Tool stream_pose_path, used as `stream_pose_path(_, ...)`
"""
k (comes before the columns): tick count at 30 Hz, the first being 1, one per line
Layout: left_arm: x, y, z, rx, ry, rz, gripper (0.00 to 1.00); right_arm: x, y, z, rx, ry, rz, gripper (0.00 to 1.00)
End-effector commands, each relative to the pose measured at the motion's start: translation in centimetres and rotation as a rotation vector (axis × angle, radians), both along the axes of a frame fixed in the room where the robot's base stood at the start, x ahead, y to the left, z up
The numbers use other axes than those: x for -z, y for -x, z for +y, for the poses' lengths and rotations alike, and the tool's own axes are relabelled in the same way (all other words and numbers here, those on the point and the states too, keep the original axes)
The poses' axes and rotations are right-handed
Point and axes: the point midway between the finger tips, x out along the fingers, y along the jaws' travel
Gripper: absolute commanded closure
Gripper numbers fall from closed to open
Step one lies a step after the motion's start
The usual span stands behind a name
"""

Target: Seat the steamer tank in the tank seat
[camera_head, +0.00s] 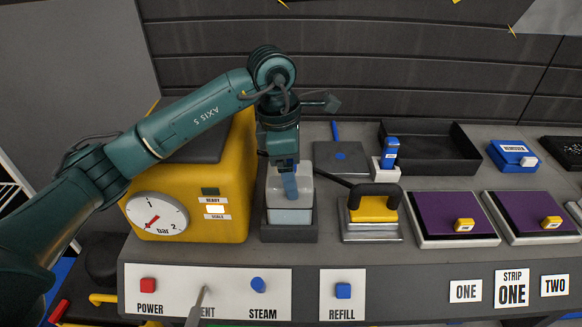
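The steamer tank (303,191) is a pale grey box with a clear, bluish lower part and an upright blue handle. It stands upright over the dark grey tank seat (290,236), beside the yellow steamer (232,175). The tank's lower end is at the seat's rim; I cannot tell whether it rests fully on the bottom. My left gripper (287,168) points straight down from above and appears shut on the blue handle. The fingers partly hide the handle's top.
A yellow iron (374,209) with a dark handle stands right of the tank, with a dark hose behind. Purple-topped pads (450,213) lie farther right. A black tray (440,150) is at the back. The front panel carries a red power button (148,285) and blue knobs.

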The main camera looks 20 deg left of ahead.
Motion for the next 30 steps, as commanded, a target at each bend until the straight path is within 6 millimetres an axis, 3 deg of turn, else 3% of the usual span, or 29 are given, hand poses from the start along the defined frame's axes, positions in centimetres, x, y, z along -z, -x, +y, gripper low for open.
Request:
stream_pose_path(1, 0.3, 0.0, 0.0, 0.000, 0.000, -0.002, 0.84, 0.4, 0.1, 0.1, -0.002, -0.001, 0.002, 0.64)
stream_pose_path(2, 0.2, 0.0, 0.0, -0.001, 0.000, 0.000, 0.18, 0.2, 0.1, 0.1, -0.003, 0.000, 0.002, 0.64)
stream_pose_path(3, 0.2, 0.0, 0.0, -0.001, -0.001, 0.000, 0.15, 0.2, 0.2, 0.1, -0.004, -0.001, 0.002, 0.64)
stream_pose_path(9, 0.2, 0.0, 0.0, -0.001, -0.001, 0.000, 0.00, 0.2, 0.2, 0.1, -0.005, 0.001, 0.003, 0.64)
stream_pose_path(19, -0.6, 0.0, 0.1, -0.001, 0.000, -0.001, 0.00, -0.1, 0.1, -0.1, -0.007, 0.005, 0.001, 0.64)
stream_pose_path(30, -8.0, 0.2, 1.2, -0.003, 0.000, -0.005, 0.00, 0.5, -0.5, 0.2, -0.011, 0.001, -0.017, 0.64)
